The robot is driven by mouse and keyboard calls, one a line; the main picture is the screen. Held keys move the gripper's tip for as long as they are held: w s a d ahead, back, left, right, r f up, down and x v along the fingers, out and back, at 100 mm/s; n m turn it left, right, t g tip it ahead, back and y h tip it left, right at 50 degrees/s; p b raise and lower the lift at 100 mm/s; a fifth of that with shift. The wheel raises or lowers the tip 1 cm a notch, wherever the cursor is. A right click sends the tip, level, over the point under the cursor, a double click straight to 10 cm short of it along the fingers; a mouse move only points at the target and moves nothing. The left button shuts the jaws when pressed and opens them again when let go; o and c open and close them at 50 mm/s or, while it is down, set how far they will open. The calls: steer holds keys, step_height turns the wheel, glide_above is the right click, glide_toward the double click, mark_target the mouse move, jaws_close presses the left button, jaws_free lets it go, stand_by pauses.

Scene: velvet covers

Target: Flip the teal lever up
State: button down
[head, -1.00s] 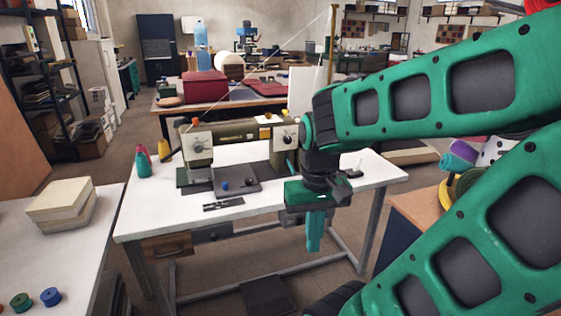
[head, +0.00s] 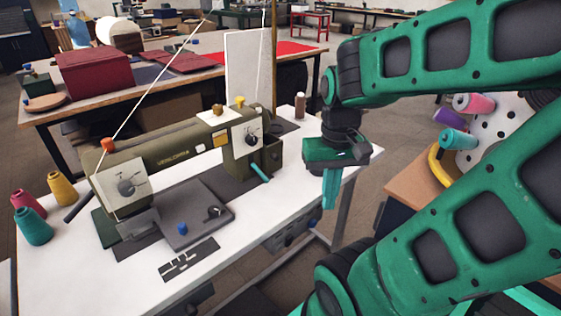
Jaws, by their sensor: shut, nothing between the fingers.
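The teal lever (head: 260,172) sticks out low on the right end of an olive-green sewing machine (head: 180,152). It slants down and to the right, with its free end lowest. My gripper (head: 328,203) points down, with its teal fingers shut and empty. In the picture it is to the right of the lever and a little lower, with a clear gap between them. It appears at the right front edge of the white table. The lever's pivot is small and hard to make out.
The white table (head: 60,275) carries teal, red and yellow thread cones (head: 33,226) at its left. A brown spool (head: 300,106) stands behind the machine's right end. A wooden cabinet (head: 405,185) with thread rolls stands at the right. A thread slants up from the machine.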

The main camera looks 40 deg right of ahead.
steer(key=shift+w+a, duration=0.25)
steer(key=shift+w, duration=0.15)
steer(key=w+d+f+m+t+y, duration=0.1)
steer(key=w+d+m, duration=0.4)
steer(key=w, duration=0.7)
steer(key=w+d+f+m+t+y, duration=0.2)
steer(key=w+d+f+m, duration=0.2)
steer(key=w, duration=0.8)
steer(key=shift+w+d+m+t, duration=0.4)
steer(key=shift+d+m, duration=0.4)
steer(key=shift+d, duration=0.35)
steer(key=shift+f, duration=0.1)
